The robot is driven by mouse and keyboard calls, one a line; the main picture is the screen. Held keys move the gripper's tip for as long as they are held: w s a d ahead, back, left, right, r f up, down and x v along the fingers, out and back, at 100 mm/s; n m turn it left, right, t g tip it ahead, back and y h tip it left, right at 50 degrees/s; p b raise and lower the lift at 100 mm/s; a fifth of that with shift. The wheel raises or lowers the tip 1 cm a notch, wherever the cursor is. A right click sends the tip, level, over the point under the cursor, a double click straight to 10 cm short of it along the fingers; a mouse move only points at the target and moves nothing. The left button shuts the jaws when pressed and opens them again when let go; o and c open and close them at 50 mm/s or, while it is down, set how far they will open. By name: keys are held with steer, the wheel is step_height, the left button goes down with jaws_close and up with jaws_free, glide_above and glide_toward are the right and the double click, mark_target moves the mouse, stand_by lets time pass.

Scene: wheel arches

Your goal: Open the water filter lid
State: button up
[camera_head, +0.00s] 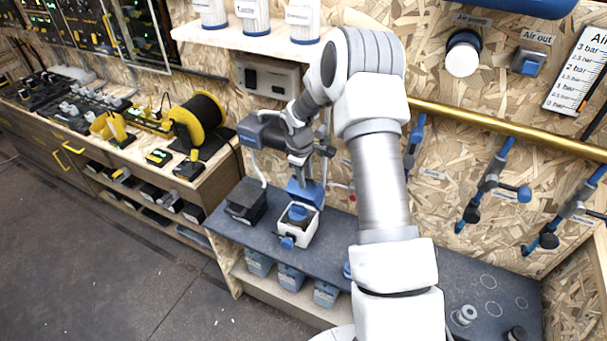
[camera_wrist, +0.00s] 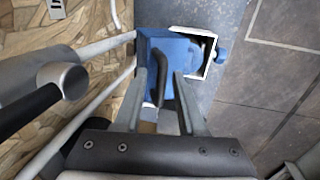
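The water filter (camera_head: 299,231) is a small white box with a blue latch on its front, standing on the dark counter. Its blue lid (camera_head: 305,192) stands raised at the back of the box, and the dark inside shows. In the wrist view the blue lid (camera_wrist: 182,55) hides much of the white box (camera_wrist: 207,62). A dark curved handle (camera_wrist: 158,75) sticks out from the lid towards me. My gripper (camera_wrist: 160,82) is open, with a finger on each side of the handle. In the head view my gripper (camera_head: 302,172) is just above the lid, partly hidden.
A black box (camera_head: 246,202) stands left of the filter. The counter (camera_head: 345,275) is clear in front of the filter. Blue bins (camera_head: 291,278) sit below. A wooden wall with a brass pipe (camera_head: 510,128) and blue clamps (camera_head: 490,180) is behind and to the right.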

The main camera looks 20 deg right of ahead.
mark_target(302, 193)
steer(key=shift+w+a+r, duration=0.15)
steer(key=shift+r, duration=0.15)
steer(key=shift+r, duration=0.35)
step_height(302, 193, up, 6)
steer(key=s+a, duration=0.1)
steer(key=shift+r, duration=0.2)
